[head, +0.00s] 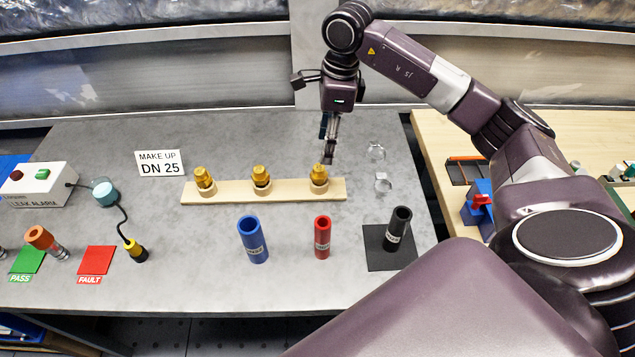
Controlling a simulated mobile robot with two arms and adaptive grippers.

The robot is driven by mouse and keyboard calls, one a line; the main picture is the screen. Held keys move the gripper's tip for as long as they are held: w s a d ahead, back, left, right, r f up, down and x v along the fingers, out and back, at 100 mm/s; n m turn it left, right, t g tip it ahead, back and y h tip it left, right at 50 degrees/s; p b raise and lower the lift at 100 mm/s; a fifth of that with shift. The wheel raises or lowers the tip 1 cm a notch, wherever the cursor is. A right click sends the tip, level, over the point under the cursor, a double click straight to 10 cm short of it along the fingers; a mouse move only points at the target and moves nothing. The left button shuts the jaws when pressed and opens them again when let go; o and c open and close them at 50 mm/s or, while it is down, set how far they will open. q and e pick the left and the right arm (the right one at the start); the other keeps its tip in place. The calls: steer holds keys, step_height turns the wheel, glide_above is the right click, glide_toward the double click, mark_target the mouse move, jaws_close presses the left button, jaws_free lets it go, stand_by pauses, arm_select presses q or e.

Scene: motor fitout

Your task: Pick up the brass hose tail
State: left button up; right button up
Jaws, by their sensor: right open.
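Three brass hose tails stand upright in a pale wooden rack (232,193): the left one (203,176), the middle one (261,175) and the right one (319,173). Any size marks on them are too small to read. My right gripper (329,154) points down just behind and above the right hose tail. It is open and holds nothing that I can see. Its fingers look narrow from this side, and I cannot tell whether they touch the brass. My left gripper is out of view.
A sign (160,163) reads "MAKE UP DN 25". Blue (253,240), red (322,238) and black (397,230) hoses stand in front of the rack. Two clear rings or clamps (382,183) lie to its right. A leak alarm box (38,184) sits at left, near green and red cards.

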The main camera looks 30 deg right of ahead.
mark_target(319, 167)
steer(key=shift+w+f+b, duration=0.1)
steer(key=shift+f+b, duration=0.25)
steer(key=shift+f, duration=0.4)
steer(key=shift+w+f, duration=0.1)
steer(key=shift+f, duration=0.1)
steer(key=shift+a+f+p, duration=0.25)
steer(key=shift+f+p, duration=0.4)
steer(key=shift+f, duration=0.5)
steer(key=f, duration=0.1)
steer(key=f+p, duration=0.1)
steer(key=f, duration=0.1)
steer(key=f+p, duration=0.1)
steer(key=shift+w+a+f, duration=0.2)
steer(key=shift+w+a, duration=0.15)
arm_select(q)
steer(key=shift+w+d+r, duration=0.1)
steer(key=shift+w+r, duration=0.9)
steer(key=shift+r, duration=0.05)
arm_select(e)
steer(key=shift+f, duration=0.2)
steer(key=c, duration=1.2)
